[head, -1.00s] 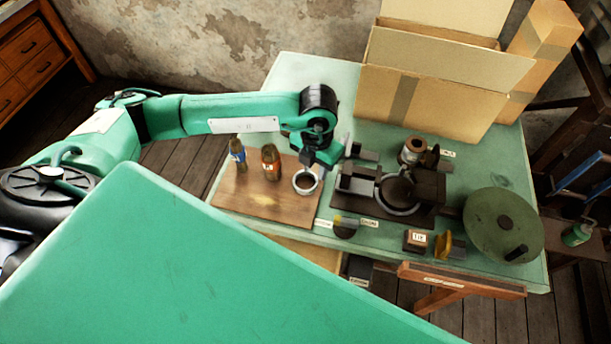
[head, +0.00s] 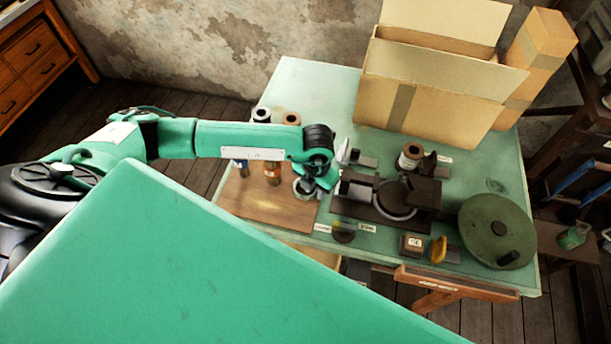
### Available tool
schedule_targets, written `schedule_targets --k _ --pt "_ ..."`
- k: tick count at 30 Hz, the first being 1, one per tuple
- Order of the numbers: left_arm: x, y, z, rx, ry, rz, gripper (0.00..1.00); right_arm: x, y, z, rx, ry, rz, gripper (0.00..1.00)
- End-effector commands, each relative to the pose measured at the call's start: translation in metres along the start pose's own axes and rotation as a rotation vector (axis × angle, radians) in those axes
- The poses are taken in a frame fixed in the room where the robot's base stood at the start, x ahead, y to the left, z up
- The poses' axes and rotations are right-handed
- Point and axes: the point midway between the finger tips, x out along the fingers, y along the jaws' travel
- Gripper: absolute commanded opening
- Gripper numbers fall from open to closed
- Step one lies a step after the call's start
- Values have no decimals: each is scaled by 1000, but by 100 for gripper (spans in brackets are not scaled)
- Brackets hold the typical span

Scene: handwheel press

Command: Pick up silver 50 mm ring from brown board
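The brown board (head: 262,209) lies on the left front of the green table. The silver ring (head: 303,189) is at the board's right side, partly hidden by my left gripper (head: 312,187). My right gripper is not in view.
An open cardboard box (head: 432,104) is behind.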

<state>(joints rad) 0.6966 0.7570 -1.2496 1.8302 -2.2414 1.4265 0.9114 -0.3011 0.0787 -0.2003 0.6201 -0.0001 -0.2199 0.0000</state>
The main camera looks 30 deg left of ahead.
Motion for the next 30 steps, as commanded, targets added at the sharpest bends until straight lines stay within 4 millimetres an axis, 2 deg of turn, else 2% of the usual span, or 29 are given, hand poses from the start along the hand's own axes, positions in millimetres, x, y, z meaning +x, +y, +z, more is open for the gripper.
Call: schedule_targets --k 1,3,4,15,20,26,30 --pt "0 0 0 0 0 0 15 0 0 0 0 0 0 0" --pt "0 0 0 0 0 0 1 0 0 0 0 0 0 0" --pt "0 0 0 0 0 0 0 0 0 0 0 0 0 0" --pt "-2 0 0 0 -1 0 0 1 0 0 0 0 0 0" --pt "-10 0 1 0 -3 -2 0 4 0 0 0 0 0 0" --pt "-43 0 2 1 -5 -1 0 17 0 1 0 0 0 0" --pt "-82 0 2 3 -8 -2 0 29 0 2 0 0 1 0"
